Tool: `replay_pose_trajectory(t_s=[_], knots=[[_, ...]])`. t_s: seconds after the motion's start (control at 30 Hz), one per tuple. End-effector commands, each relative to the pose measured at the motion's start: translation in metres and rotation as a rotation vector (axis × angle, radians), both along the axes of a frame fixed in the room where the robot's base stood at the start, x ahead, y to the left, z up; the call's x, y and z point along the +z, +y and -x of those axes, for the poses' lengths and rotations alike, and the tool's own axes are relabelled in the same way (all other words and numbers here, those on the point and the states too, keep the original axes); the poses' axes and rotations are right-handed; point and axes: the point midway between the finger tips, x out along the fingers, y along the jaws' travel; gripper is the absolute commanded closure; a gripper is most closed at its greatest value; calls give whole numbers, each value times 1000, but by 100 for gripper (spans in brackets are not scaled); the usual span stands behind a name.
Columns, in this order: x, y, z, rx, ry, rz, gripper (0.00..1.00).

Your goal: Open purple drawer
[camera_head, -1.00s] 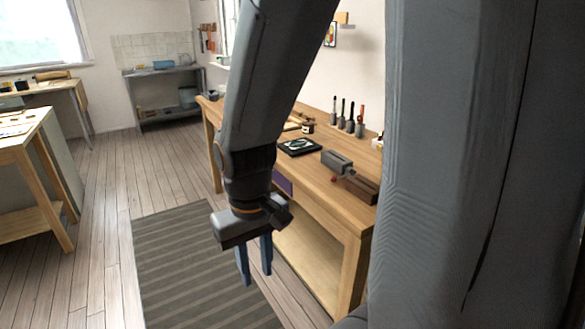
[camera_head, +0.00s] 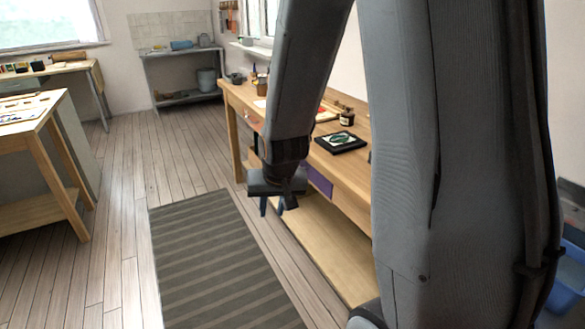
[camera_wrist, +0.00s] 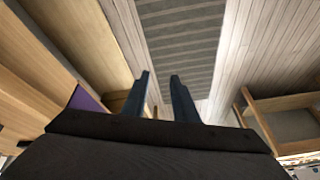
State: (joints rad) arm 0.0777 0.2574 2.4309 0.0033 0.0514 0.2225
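The purple drawer (camera_head: 319,181) is set in the front of the long wooden workbench (camera_head: 348,192). Its purple front shows to the right of my gripper in the head view, partly hidden by the arm. My gripper (camera_head: 272,208) hangs pointing down in front of the bench, apart from the drawer. In the wrist view the two blue fingers (camera_wrist: 160,95) stand apart with nothing between them. A corner of the purple front (camera_wrist: 88,100) shows at the left there. The drawer's handle cannot be made out.
A striped grey rug (camera_head: 215,260) lies on the floor before the bench. A black tray (camera_head: 342,142) and a small jar (camera_head: 347,116) stand on the bench top. Another wooden table (camera_head: 45,150) stands at the left. The floor between is clear.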

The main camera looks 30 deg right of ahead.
Motion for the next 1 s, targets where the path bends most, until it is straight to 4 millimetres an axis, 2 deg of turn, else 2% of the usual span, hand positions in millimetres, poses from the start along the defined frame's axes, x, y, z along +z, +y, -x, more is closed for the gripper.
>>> replay_pose_trajectory(t_s=[0.03,0.2,0.3,0.43,0.53,0.7,0.83,1.0], knots=[[-18,-12,-29,-60,-71,-12,74],[-46,-53,-121,-243,-369,-78,74],[-59,-79,-163,-336,-548,-131,74],[-73,-113,-201,-439,-780,-214,74],[-83,-137,-218,-500,-957,-288,74],[-94,-167,-220,-556,-1215,-411,74],[-98,-179,-213,-568,-1345,-480,74],[-98,-186,-207,-569,-1423,-523,74]])
